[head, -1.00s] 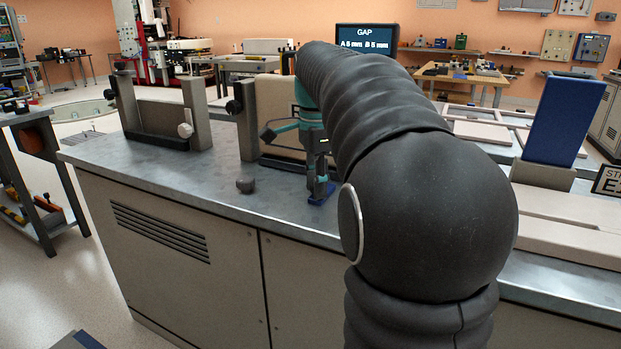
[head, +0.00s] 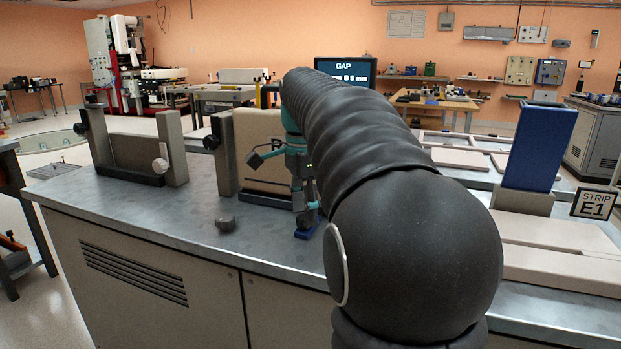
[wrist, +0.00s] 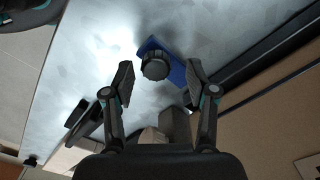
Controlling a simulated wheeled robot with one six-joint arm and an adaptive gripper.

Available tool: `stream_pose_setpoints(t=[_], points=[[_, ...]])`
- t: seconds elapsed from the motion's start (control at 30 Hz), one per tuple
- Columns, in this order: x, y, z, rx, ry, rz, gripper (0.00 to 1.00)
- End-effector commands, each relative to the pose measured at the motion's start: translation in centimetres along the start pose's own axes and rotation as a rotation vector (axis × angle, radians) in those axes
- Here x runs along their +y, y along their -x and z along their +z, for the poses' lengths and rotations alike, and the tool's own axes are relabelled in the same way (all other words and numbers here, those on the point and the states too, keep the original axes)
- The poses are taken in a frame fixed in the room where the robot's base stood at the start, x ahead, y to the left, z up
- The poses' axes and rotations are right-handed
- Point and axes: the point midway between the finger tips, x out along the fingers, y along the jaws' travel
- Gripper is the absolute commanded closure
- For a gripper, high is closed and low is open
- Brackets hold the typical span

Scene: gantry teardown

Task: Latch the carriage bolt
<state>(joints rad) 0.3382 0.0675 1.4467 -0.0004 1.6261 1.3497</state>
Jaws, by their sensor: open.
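A dark round ribbed knob (wrist: 155,67) sits on a blue plate (wrist: 176,72) on the metal bench, in the wrist view. I take it for the carriage bolt, though no label shows. The blue plate also shows in the head view (head: 306,230), low under my gripper; the knob is mostly hidden there. My gripper (wrist: 159,78) is open, with one finger on each side of the knob in the wrist picture. It points down over the knob, and the fingers hold nothing. Whether they touch the knob cannot be told.
A small grey knob (head: 226,224) lies on the bench (head: 190,215) left of my gripper. A tan panel (head: 258,150) is close behind my gripper. A blue block (head: 540,145) stands at right beside strip sign E1 (head: 594,204).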

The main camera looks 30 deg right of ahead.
Motion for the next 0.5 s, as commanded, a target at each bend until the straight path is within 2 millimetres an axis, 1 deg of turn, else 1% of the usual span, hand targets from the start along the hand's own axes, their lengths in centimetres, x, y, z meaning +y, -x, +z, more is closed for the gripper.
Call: stream_pose_setpoints(t=[0.03,0.3,0.5], points=[[-0.1,0.9,0.0,0.001,0.000,-0.003,0.43],[-0.1,5.9,-0.1,0.001,-0.002,-0.004,0.43],[-0.1,8.7,-0.2,0.001,-0.004,-0.003,0.43]])
